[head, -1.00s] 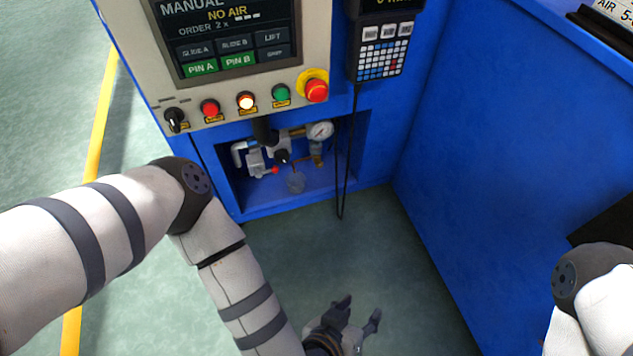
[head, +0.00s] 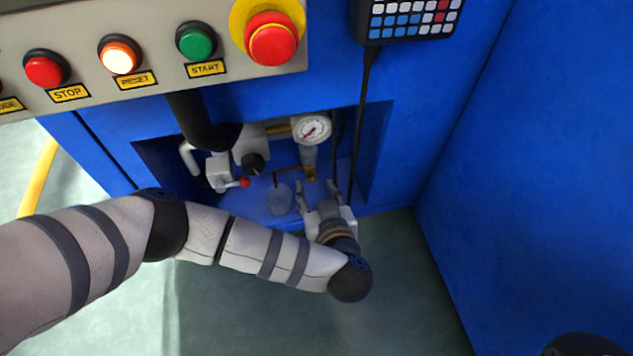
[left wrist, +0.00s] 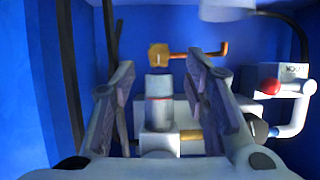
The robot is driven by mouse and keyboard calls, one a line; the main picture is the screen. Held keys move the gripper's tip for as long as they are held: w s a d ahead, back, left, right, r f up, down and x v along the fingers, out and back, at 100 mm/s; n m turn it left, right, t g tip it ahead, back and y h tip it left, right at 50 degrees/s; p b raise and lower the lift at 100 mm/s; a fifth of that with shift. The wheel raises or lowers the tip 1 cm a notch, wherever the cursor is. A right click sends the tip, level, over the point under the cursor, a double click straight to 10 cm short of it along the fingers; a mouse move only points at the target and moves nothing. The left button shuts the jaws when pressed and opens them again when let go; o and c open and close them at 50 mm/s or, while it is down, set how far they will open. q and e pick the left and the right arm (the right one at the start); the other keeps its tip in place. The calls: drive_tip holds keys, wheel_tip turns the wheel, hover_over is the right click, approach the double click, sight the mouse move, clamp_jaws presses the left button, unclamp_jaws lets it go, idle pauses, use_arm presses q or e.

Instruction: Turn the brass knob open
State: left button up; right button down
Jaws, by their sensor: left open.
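The small brass knob (head: 311,173) sits at the bottom of the grey filter bowl (head: 308,155), under the gauge in the blue recess. My left gripper (head: 317,190) is open and empty, just below and in front of the knob, fingers pointing into the recess. In the left wrist view the brass knob (left wrist: 158,56) shows beyond and between the two spread fingers, apart from both. A copper tube (left wrist: 205,50) runs sideways from it. My right gripper is not in view.
A clear cup (head: 279,199) stands on the recess floor left of my fingers. A white valve with a red-tipped lever (head: 243,182) is further left. The round gauge (head: 311,129) is above. Black cables (head: 357,130) hang close on the right. The recess walls are near.

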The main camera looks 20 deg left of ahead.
sight(312, 179)
use_arm(q)
drive_tip(key=b+x, duration=0.1)
drive_tip(key=x, duration=0.2)
drive_tip(key=shift+f, duration=0.25)
drive_tip(key=shift+w+a, duration=0.25)
drive_tip(key=shift+w, duration=0.25)
clamp_jaws()
